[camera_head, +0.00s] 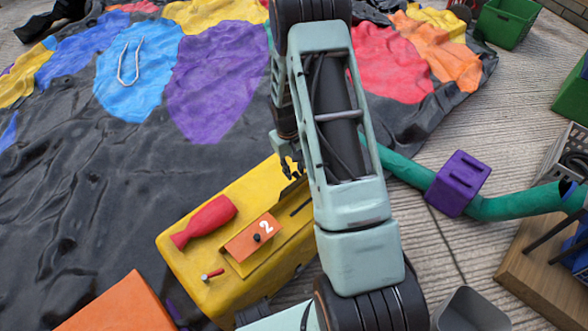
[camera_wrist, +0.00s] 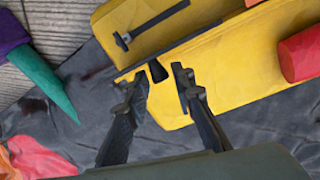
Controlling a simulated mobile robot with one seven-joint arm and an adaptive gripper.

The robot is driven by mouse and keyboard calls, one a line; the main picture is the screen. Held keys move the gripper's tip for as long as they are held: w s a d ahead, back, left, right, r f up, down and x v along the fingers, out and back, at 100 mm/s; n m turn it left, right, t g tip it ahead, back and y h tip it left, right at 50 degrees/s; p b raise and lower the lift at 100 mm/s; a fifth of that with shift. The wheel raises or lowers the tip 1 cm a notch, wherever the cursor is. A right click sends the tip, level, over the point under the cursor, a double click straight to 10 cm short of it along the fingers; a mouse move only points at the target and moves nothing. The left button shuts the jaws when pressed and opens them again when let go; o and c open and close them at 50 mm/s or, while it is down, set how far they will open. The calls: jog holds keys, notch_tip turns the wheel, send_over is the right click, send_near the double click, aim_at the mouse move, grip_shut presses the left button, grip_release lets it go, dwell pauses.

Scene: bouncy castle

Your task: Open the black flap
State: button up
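A yellow box (camera_head: 190,262) lies low in the middle of the head view; it fills the upper part of the wrist view (camera_wrist: 230,60). A small dark piece (camera_wrist: 158,71) shows at the box's edge in the wrist view, between my fingertips. It may be part of the black flap; I cannot tell its full shape. My gripper (camera_wrist: 157,83) is open, its two fingers apart on either side of that piece. I cannot tell whether they touch it. In the head view my gripper (camera_head: 291,166) is over the box's far edge, and my arm hides part of the box.
On the box are an orange flap marked 2 (camera_head: 245,243), a red bottle-shaped thing (camera_head: 208,217) and a black T-shaped handle (camera_wrist: 123,40). A purple block (camera_head: 457,184) on a green tube (camera_head: 515,206) is to the right. A crumpled black sheet (camera_head: 90,190) lies left.

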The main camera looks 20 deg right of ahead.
grip_shut()
jog(key=shift+w, duration=0.1)
jog(key=shift+w+a+f+g+h+b, duration=0.25)
jog(key=shift+w+g, duration=0.2)
jog(key=shift+g, duration=0.2)
jog(key=shift+w+a+f+g+h+b, duration=0.1)
jog(key=shift+w+f+g+h+b, duration=0.15)
jog(key=shift+w+g, duration=0.35)
jog(key=shift+w+a+f+g+h+b, duration=0.1)
jog(key=shift+w+a+g+h+b, duration=0.15)
jog(key=shift+g, duration=0.5)
jog(key=shift+o, duration=2.1)
grip_release()
jog(key=shift+r, duration=0.1)
jog(key=v, duration=1.2)
